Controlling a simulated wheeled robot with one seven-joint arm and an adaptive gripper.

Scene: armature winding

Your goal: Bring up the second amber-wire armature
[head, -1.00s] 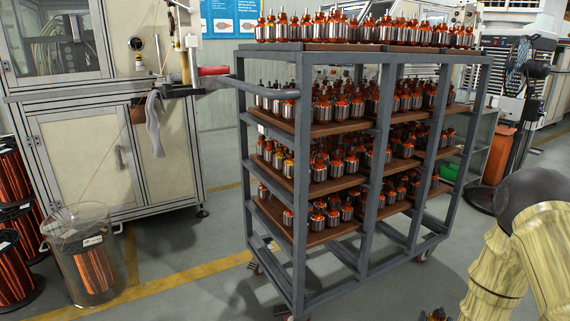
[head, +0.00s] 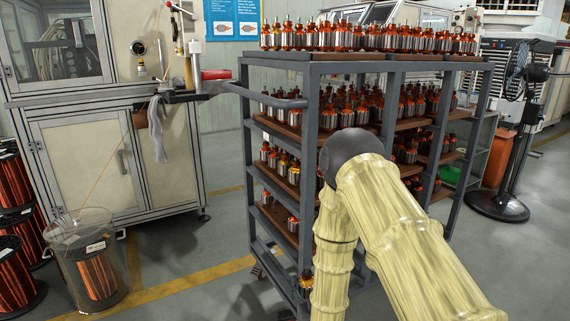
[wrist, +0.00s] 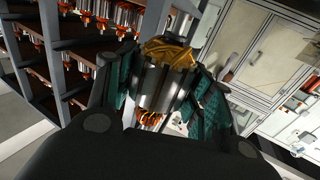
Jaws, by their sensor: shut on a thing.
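My gripper (wrist: 167,94) is shut on an armature (wrist: 158,86) in the wrist view. Its dark green finger pads press on both sides of the steel core. Amber-yellow wire shows at the core's far end and orange-red wire at its near end. In the head view, a small armature-like thing (head: 306,279) shows beside my arm, low at the cart's front left; my gripper is not clear there. Another armature with yellowish wire (head: 283,164) stands among orange-red ones on a middle shelf of the grey cart (head: 313,110).
The cart's several shelves hold many orange-wire armatures, with a row (head: 370,38) on top. My arm hides part of the lower shelves. A winding machine cabinet (head: 85,150), a clear bucket (head: 95,265) with a copper spool and stacked spools (head: 15,265) stand left. Floor between is open.

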